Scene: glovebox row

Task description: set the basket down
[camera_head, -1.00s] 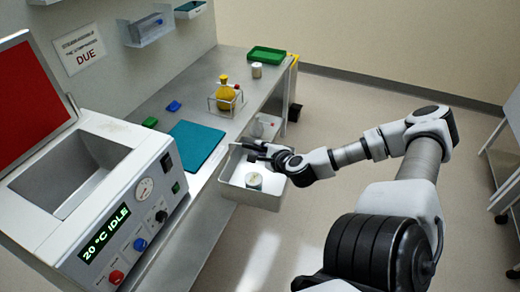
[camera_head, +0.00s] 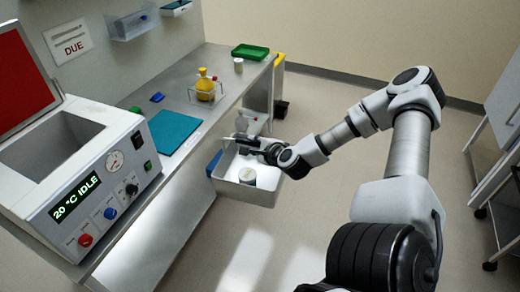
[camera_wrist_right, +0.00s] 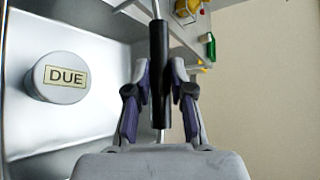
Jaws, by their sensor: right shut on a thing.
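The basket (camera_head: 243,193) is an open, pale metal bin that hangs level beside the front edge of the bench, over the floor. A jar (camera_head: 247,175) stands inside it; in the right wrist view the lid of the jar (camera_wrist_right: 62,77) reads "DUE". My right gripper (camera_head: 254,148) is shut on the basket's dark bar handle (camera_wrist_right: 160,70), which passes between the two fingers in the right wrist view. A blue grip (camera_head: 214,163) shows at the basket's left end. My left gripper is not in view.
The steel bench (camera_head: 190,105) holds a bath unit (camera_head: 100,170) reading "20 °C IDLE", a teal mat (camera_head: 174,131), a yellow flask (camera_head: 205,86) in a rack, a white jar (camera_head: 238,65) and a green tray (camera_head: 250,51). A wheeled cart (camera_head: 495,165) stands at right. The floor between is clear.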

